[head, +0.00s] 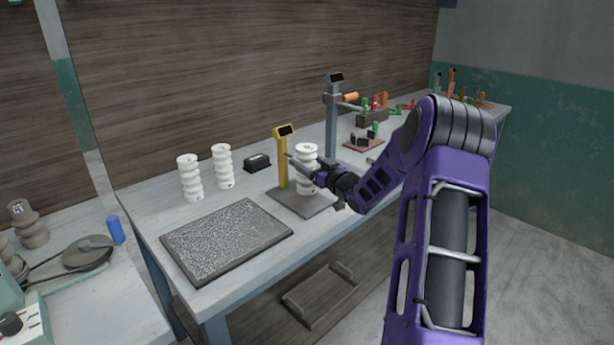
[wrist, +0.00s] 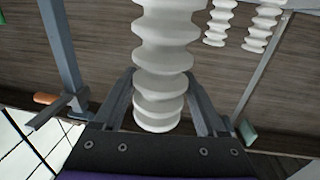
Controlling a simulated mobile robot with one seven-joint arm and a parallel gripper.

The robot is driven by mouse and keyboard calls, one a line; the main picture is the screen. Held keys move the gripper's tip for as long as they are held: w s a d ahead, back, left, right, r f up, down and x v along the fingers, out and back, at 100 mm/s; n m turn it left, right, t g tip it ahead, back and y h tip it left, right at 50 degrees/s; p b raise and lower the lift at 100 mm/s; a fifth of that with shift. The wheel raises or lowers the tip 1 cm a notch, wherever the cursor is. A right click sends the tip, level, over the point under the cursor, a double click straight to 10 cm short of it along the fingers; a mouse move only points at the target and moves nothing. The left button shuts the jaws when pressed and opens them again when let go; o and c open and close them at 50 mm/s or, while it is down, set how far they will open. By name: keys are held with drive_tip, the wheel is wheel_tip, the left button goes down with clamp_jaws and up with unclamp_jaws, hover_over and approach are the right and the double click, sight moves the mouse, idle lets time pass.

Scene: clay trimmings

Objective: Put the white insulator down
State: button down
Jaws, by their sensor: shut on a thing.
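A white ribbed insulator (head: 307,153) is held between the fingers of my gripper (head: 305,172). It looks upright, over the grey plate (head: 318,209) of a stand with a yellow post and a dark display (head: 284,150). Its lower end is close to the plate; I cannot tell whether it touches. In the wrist view the held insulator (wrist: 165,45) runs up out of the picture between both fingers (wrist: 160,80). Two more white insulators (head: 189,178) (head: 222,166) stand on the bench to the left, apart from my gripper.
A dark tray with a rough grey surface (head: 228,240) lies at the bench's front left. A small black box (head: 257,162) is behind the stand. A tall grey-blue post (head: 331,125) stands right behind it. Bare bench (head: 150,213) shows at the left.

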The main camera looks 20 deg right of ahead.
drive_tip(key=shift+f, duration=1.65)
drive_tip(key=shift+f+b, duration=0.15)
drive_tip(key=shift+b, duration=0.2)
unclamp_jaws()
drive_tip(key=shift+f, duration=0.1)
drive_tip(key=v, duration=1.2)
drive_tip(key=shift+p, duration=0.4)
drive_tip(key=shift+a+r, duration=0.1)
drive_tip(key=shift+r, duration=0.15)
